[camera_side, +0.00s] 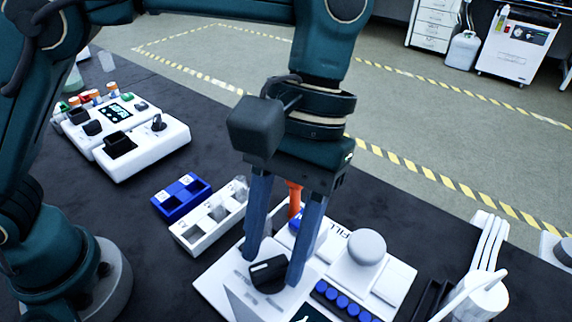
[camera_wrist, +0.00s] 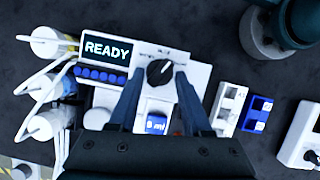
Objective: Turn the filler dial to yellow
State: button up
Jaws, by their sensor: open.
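The filler (camera_side: 385,283) is a white machine at the lower middle of the side view; it also shows in the wrist view (camera_wrist: 200,75). Its black dial (camera_side: 268,272) has a ridged grip and sits between my fingertips; it shows clearly in the wrist view (camera_wrist: 160,72), with a light pointer line towards the upper right. My gripper (camera_side: 272,270) is open, one finger on each side of the dial; it also frames it in the wrist view (camera_wrist: 160,74). I cannot tell whether the fingers touch it. Colour marks around the dial, including yellow, are not readable.
The filler's screen (camera_wrist: 107,49) reads READY, above a row of blue buttons (camera_wrist: 100,75). A round white knob (camera_side: 367,247) stands close by on the right. A white rack (camera_side: 208,222) and a blue rack (camera_side: 181,197) lie to the left. White tubes (camera_side: 488,245) stand at the right.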

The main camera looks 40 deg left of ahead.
jog(key=n, duration=0.1)
jog(key=n+h, duration=0.1)
jog(key=n, duration=0.2)
jog(key=shift+s+a+h, duration=0.1)
jog(key=shift+a+h, duration=0.15)
jog(key=shift+h, duration=0.05)
jog(key=n, duration=0.2)
jog(key=n+t+h, duration=0.1)
jog(key=n, duration=0.1)
jog(key=shift+s+a+t, duration=0.15)
jog(key=shift+t, duration=0.15)
jog(key=w+a+r+n+t, duration=0.1)
jog(key=w+a+r+t, duration=0.15)
jog(key=a+r, duration=0.55)
jog(key=s+a+f+m+t+y, duration=0.3)
jog(key=a+f+m+t, duration=0.3)
jog(key=a+m, duration=0.5)
jog(key=shift+s+a, duration=0.2)
jog(key=shift+a, duration=0.05)
